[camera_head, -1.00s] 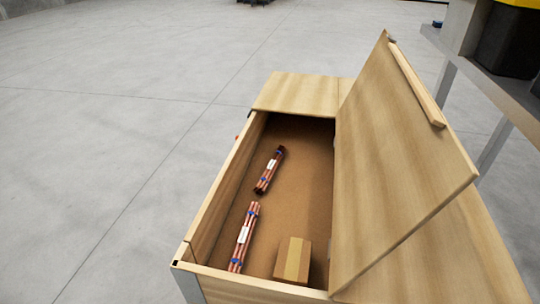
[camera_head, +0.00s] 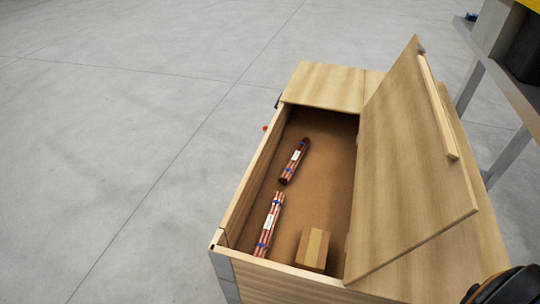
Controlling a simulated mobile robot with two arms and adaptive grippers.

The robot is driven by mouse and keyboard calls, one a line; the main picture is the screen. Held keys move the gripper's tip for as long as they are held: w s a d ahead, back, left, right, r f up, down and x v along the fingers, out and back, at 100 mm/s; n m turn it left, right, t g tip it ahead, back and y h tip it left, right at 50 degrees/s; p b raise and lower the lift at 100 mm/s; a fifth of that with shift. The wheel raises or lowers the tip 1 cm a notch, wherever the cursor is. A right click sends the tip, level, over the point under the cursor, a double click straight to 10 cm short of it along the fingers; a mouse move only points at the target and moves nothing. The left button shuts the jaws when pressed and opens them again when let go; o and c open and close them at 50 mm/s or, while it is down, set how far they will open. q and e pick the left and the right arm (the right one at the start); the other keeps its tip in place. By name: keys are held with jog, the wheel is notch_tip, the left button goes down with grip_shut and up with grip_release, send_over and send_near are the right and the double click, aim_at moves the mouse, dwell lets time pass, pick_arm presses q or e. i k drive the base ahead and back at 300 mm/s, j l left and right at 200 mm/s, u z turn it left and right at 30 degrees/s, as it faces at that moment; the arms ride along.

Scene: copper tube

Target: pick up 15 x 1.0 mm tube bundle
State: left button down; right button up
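Two copper tube bundles lie in the open wooden chest (camera_head: 242,187), on its brown floor near the left wall. The farther bundle (camera_head: 294,161) has a white label, blue bands and dark ends. The nearer bundle (camera_head: 269,224) has copper-coloured ends, blue bands and a white label. The labels are too small to read, so I cannot tell which one is the 15 x 1.0 mm tube bundle. Neither of my grippers is in view; only a dark rounded part with an orange ring, probably of my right arm, shows at the bottom right corner.
A small cardboard box (camera_head: 312,250) sits in the chest's near right corner. The raised wooden lid (camera_head: 415,165) leans over the right side. A grey metal-legged table (camera_head: 500,75) stands at the upper right. The concrete floor to the left is clear.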

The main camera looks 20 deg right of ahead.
aim_at(286, 177)
jog(key=i+j+u, duration=0.25)
jog(key=j, duration=0.35)
jog(key=i+j+u, duration=0.3)
jog(key=j, duration=0.25)
jog(key=i+j+u, duration=0.25)
jog(key=i+j, duration=0.15)
jog(key=i+j+z, duration=0.1)
jog(key=i+z, duration=0.2)
jog(key=i, duration=0.15)
jog(key=i+j+z, duration=0.35)
jog(key=i+l+z, duration=0.15)
jog(key=z, duration=0.3)
jog(key=i+z, duration=0.7)
jog(key=z, duration=0.15)
jog(key=i+j+z, duration=0.15)
jog(key=z, duration=0.25)
jog(key=i+j+z, duration=0.25)
jog(key=z, duration=0.2)
jog(key=i+j, duration=0.05)
jog(key=i, duration=0.05)
